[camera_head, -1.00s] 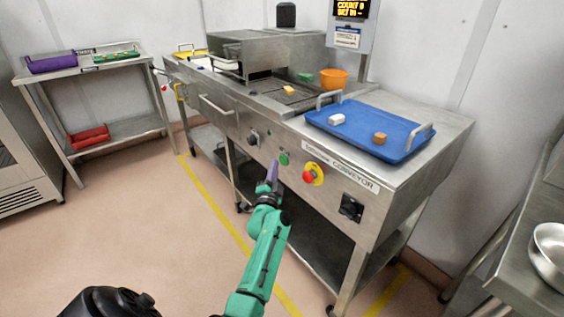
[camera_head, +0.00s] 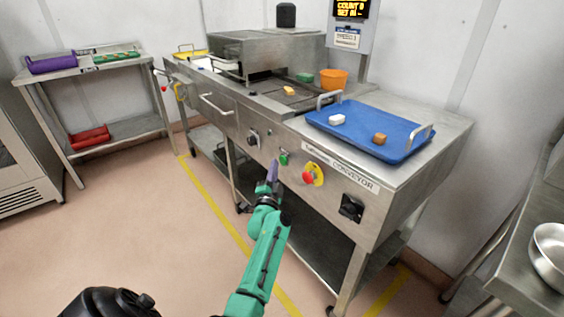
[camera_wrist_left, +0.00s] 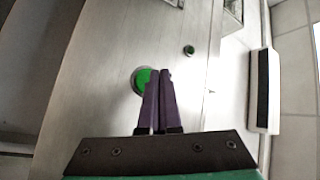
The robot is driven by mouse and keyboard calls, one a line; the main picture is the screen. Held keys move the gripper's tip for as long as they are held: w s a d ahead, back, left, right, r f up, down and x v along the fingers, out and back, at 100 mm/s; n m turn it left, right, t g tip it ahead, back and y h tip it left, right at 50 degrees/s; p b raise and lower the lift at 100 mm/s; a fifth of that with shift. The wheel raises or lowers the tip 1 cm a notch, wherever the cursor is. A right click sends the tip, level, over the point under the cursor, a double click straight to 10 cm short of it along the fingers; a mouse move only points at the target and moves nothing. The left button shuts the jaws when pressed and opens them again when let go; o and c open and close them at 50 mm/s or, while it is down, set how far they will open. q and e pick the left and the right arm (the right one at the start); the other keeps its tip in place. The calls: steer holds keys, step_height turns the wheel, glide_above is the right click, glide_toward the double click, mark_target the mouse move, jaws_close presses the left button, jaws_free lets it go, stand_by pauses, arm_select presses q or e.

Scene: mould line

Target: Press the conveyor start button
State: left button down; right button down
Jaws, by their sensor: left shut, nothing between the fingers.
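The green start button (camera_head: 284,158) sits on the front panel of the conveyor (camera_head: 330,205), left of the red emergency button. My left gripper (camera_head: 273,165) is shut and empty, with its purple fingertips just left of the green button in the head view. In the left wrist view the green button (camera_wrist_left: 143,80) shows in its metal ring, partly hidden behind the purple fingers (camera_wrist_left: 160,75). I cannot tell whether the fingertips touch it. My right gripper is not in view.
On the same panel are a red button on a yellow plate (camera_head: 312,174), a black switch (camera_head: 351,208) and a knob (camera_head: 253,138). A blue tray (camera_head: 405,145) with two small blocks lies on top. A steel table with a bowl (camera_head: 550,250) stands at the right.

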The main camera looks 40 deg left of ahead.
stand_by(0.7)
arm_select(q)
steer(key=shift+w+d, duration=0.1)
steer(key=shift+w, duration=0.3)
